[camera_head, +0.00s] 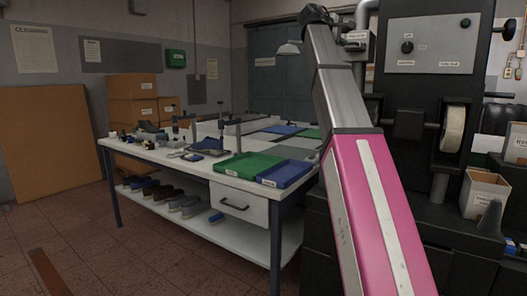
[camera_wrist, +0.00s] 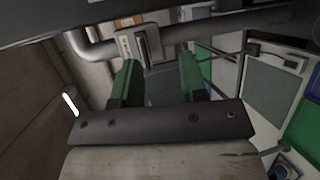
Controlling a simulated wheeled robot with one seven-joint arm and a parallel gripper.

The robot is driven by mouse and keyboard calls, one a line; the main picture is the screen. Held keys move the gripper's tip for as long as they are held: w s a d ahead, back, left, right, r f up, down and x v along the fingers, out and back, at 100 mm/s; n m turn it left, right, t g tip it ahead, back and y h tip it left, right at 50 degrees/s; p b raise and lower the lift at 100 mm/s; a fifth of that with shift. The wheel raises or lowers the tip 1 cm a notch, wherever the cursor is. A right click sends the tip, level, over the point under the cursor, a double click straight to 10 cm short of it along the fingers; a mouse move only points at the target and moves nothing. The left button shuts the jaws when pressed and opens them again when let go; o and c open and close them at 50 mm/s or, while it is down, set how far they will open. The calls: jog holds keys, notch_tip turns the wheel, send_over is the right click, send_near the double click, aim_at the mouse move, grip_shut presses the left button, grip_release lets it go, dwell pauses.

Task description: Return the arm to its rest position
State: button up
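My arm (camera_head: 365,190), pink below and grey above, rises from the bottom right of the head view. It leans left up to a dark joint near the top edge. My gripper (camera_wrist: 159,78) shows in the wrist view with its two green fingers apart. Nothing is seen held between them. Beyond the fingers are a grey pipe and a small labelled box, their distance unclear. I cannot make out the gripper in the head view.
A white workbench (camera_head: 135,150) carries a green tray (camera_head: 246,165), a blue tray (camera_head: 284,173) and small tools. Shoe lasts (camera_head: 160,194) lie on its lower shelf. A dark machine (camera_head: 425,100) stands right behind my arm. Red floor (camera_head: 70,235) is open at left.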

jog(key=w+a+f+g+y, duration=0.1)
jog(key=f+y, duration=0.1)
jog(key=f, duration=1.5)
jog(key=w+a+f+m+g+y, duration=0.1)
jog(key=a+f+y, duration=0.1)
jog(key=f, duration=1.5)
jog(key=w+a+f+g+y, duration=0.1)
jog(key=f+y, duration=0.2)
jog(key=f, duration=1.4)
jog(key=s+a+f+m+g+y, duration=0.15)
jog(key=s+f, duration=0.35)
jog(key=f, duration=0.7)
jog(key=s+a+f+m+g+y, duration=0.15)
jog(key=s+f, duration=0.35)
jog(key=f, duration=0.6)
jog(key=s+a+f+m+g+y, duration=0.2)
jog(key=s+a+f+m, duration=0.1)
jog(key=s+f, duration=1.3)
jog(key=shift+a+f+m+g+y, duration=0.2)
jog(key=shift+f+m+g+y, duration=0.1)
jog(key=shift+y, duration=0.1)
jog(key=shift+d, duration=0.1)
